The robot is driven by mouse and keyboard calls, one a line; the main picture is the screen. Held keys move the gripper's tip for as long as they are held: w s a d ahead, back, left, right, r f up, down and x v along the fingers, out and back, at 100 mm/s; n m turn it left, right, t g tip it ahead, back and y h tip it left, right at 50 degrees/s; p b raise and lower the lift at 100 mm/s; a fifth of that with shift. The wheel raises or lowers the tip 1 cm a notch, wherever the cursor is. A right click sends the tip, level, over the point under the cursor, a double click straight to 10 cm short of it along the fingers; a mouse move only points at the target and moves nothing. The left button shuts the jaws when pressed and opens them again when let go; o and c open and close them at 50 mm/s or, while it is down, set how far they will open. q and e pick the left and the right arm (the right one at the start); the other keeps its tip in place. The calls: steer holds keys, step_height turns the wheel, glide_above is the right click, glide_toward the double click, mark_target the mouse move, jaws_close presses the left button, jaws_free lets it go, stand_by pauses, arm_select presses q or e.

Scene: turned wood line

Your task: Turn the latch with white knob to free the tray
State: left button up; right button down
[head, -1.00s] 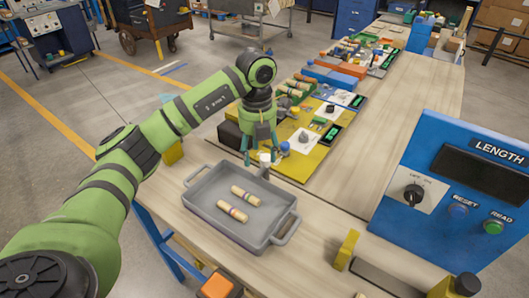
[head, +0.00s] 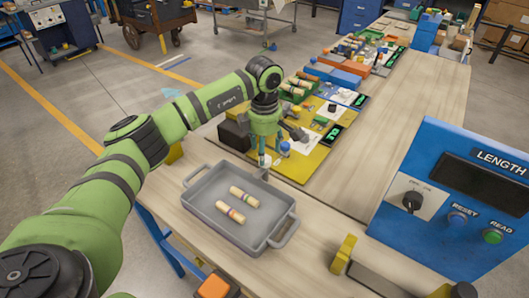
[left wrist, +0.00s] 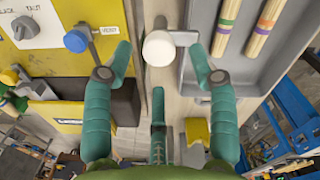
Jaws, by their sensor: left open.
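The grey tray (head: 210,219) sits on the wooden bench with two striped wooden turned pieces (head: 243,197) in it. Its wall also shows at right in the left wrist view (left wrist: 192,80). The white knob (left wrist: 159,48) tops a grey latch (left wrist: 186,38) whose arm reaches right to the tray's edge. In the head view the knob (head: 265,160) is small and partly hidden by the fingers. My left gripper (head: 266,158) is open and empty; its fingers (left wrist: 161,58) are either side of the white knob, with gaps on both sides. My right gripper is not in view.
A blue knob (left wrist: 77,41) on a similar lever stands left of the gripper, on the yellow panel (head: 300,165). A blue LENGTH box (head: 415,160) stands at right. A yellow block (head: 343,254) is at the front. Bare bench lies between panel and box.

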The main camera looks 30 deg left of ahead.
arm_select(q)
steer(key=shift+f+p, duration=0.35)
steer(key=shift+f, duration=1.25)
steer(key=c, duration=1.1)
steer(key=shift+c, duration=0.2)
steer(key=shift+n, duration=0.3)
steer(key=n+b, duration=0.1)
steer(key=n, duration=0.2)
steer(key=shift+f+b, duration=0.15)
steer(key=shift+b, duration=0.2)
steer(key=n+b, duration=0.1)
steer(key=n, duration=0.4)
steer(key=shift+b, duration=0.3)
steer(key=n, duration=0.4)
steer(key=shift+n+b, duration=0.4)
steer(key=shift+d+n+g, duration=0.1)
steer(key=shift+n+g, duration=0.2)
steer(key=shift+n, duration=2)
